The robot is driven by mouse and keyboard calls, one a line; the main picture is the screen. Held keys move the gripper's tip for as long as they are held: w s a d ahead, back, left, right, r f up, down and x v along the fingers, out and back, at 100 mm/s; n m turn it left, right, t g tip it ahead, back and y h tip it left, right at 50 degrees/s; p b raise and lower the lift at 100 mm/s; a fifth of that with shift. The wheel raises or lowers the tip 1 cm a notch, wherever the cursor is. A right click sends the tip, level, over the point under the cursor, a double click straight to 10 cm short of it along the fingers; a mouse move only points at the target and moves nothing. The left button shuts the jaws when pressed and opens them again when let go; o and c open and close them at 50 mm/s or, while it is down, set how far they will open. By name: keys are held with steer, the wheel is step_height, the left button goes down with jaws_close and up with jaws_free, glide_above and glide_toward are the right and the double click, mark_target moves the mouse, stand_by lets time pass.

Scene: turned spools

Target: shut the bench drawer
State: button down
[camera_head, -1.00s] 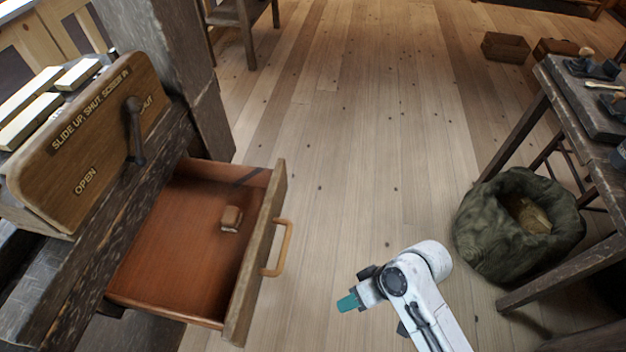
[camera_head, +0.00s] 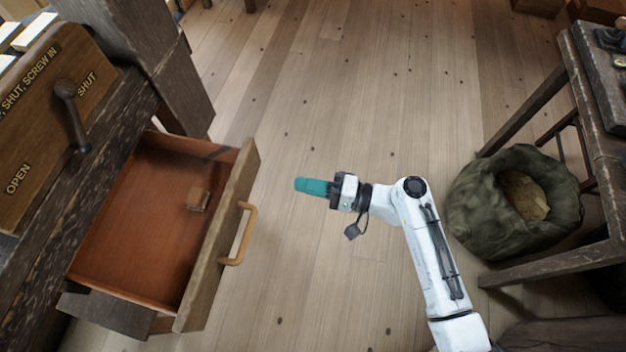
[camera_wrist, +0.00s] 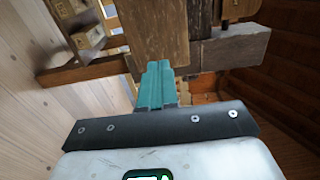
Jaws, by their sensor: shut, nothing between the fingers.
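The bench drawer (camera_head: 150,228) stands pulled out from the bench in the head view, its reddish inside showing. A small brown block (camera_head: 198,199) lies in it. The drawer front (camera_head: 215,240) carries a curved wooden handle (camera_head: 240,234) on its outer face. My gripper (camera_head: 300,184) has teal fingers, shut and empty. It is to the right of the drawer front and handle, apart from them, pointing left toward the drawer. In the wrist view the teal fingers (camera_wrist: 156,88) are together, with dark and brown wooden parts beyond them; I cannot tell exactly which parts these are.
A wooden panel with a lever (camera_head: 72,115) and the words OPEN and SHUT stands on the bench at left. A dark green sack (camera_head: 480,210) sits by a table (camera_head: 545,105) at right. The plank floor (camera_head: 330,100) between is clear.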

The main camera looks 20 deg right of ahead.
mark_target(249, 174)
steer(key=x, duration=1)
steer(key=shift+a+p, duration=0.15)
steer(key=shift+p, duration=0.15)
steer(key=shift+w+a, duration=0.1)
steer(key=shift+w, duration=0.05)
steer(key=b+x, duration=1.1)
steer(key=x, duration=1.2)
steer(key=shift+w+a+f, duration=0.1)
steer(key=shift+w+a, duration=0.15)
steer(key=shift+a, duration=0.05)
steer(key=shift+w+a+b, duration=0.35)
steer(key=shift+a+b, duration=0.1)
steer(key=shift+r, duration=0.3)
steer(key=shift+w+r, duration=0.1)
